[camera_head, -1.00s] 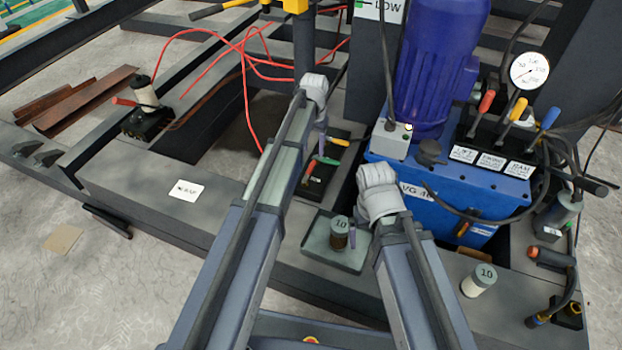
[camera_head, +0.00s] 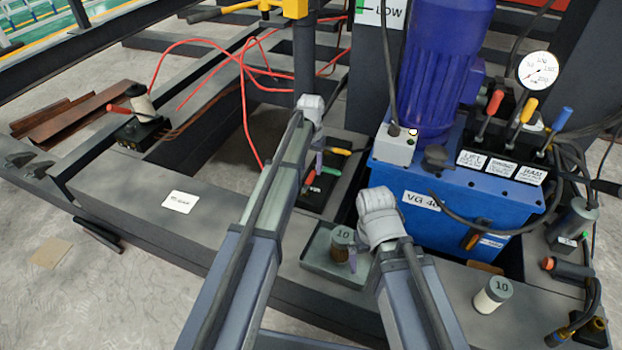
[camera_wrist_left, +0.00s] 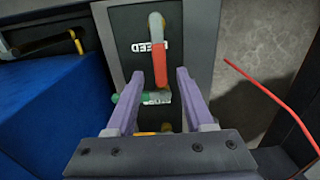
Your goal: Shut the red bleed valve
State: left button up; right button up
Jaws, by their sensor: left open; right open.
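The red bleed valve handle (camera_wrist_left: 159,66) runs lengthwise on a dark plate marked BLEED in the left wrist view. In the head view its red handle (camera_head: 309,179) shows small beside my left gripper (camera_head: 319,163). That gripper's purple fingers (camera_wrist_left: 158,75) are apart, one each side of the handle's lower end in the picture; I cannot tell whether they are level with it or above it. No contact is visible. My right gripper (camera_head: 352,262) is over the grey tray (camera_head: 318,262), by a jar marked 10 (camera_head: 341,243); its fingers are mostly hidden.
A green handle (camera_wrist_left: 130,97) and a yellow one (camera_head: 338,151) sit close to the red handle. The blue power unit (camera_head: 452,209) with its levers and gauge (camera_head: 538,70) stands right. Red hoses (camera_head: 243,85) run behind. A second 10 jar (camera_head: 492,295) stands front right.

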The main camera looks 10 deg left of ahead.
aim_at(311, 177)
pick_arm(q)
notch_tip(311, 177, down, 3)
jog(key=shift+f+b, duration=0.15)
jog(key=shift+b, duration=0.95)
pick_arm(e)
notch_tip(311, 177, down, 3)
jog(key=shift+f, duration=0.15)
pick_arm(q)
grip_shut()
